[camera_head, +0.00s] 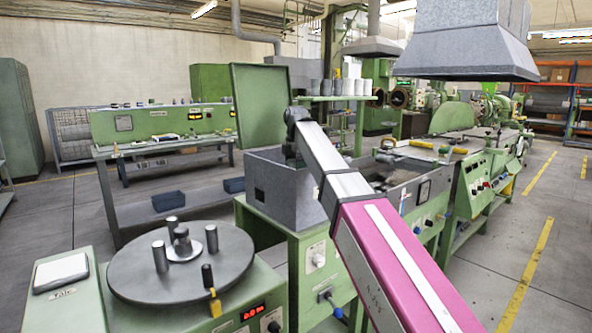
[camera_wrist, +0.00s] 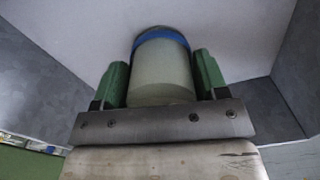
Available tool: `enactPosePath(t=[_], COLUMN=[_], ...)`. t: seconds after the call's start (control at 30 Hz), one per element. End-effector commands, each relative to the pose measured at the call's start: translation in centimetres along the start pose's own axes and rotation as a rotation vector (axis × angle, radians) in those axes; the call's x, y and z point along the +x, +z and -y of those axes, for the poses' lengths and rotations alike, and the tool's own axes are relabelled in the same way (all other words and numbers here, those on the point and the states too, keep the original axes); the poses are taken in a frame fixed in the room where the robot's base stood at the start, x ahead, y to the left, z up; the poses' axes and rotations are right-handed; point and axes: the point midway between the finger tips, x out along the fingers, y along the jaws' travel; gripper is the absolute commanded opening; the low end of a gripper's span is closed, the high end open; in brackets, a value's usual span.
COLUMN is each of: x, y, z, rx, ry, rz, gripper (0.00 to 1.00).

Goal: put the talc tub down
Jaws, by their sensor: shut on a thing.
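The talc tub (camera_wrist: 162,84) is a pale, whitish cylinder with a blue band near its far end in the wrist view. My gripper (camera_wrist: 161,68) is shut on it, with one green finger against each side. Beyond the tub is a plain pale grey surface, with darker grey walls to the left and right. I cannot tell whether the tub touches that surface. In the head view my arm reaches to the grey open-topped box (camera_head: 272,190) on a green machine. The tub and the fingers are hidden there.
A raised green lid (camera_head: 261,106) stands behind the box. At the front left is a round dark turntable (camera_head: 150,278) with several upright posts. A green control bench (camera_head: 165,124) stands behind. A grey hood (camera_head: 468,45) hangs at upper right. Open floor lies at the right.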

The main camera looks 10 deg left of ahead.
Motion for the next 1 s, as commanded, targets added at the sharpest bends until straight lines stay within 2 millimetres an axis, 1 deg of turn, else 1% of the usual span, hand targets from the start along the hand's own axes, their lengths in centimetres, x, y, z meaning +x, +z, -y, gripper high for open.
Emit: enactPosePath(t=[0.03, 0.07, 0.4, 0.43, 0.5, 0.83, 1.0], x=[0.5, 0.6, 0.9, 0.9, 0.9, 0.8, -0.3], y=[0.0, 0.0, 0.0, 0.0, 0.0, 0.0, -0.2], z=[0.1, 0.1, 0.0, 0.0, 0.0, 0.0, -0.7], rx=[0.000, 0.000, 0.000, 0.000, 0.000, 0.000, 0.001], ry=[0.000, 0.000, 0.001, 0.001, 0.001, 0.001, 0.001], rz=[0.000, 0.000, 0.000, 0.000, 0.000, 0.000, 0.000], gripper=[0.32, 0.32, 0.32, 0.73, 0.92, 0.92, 0.92])
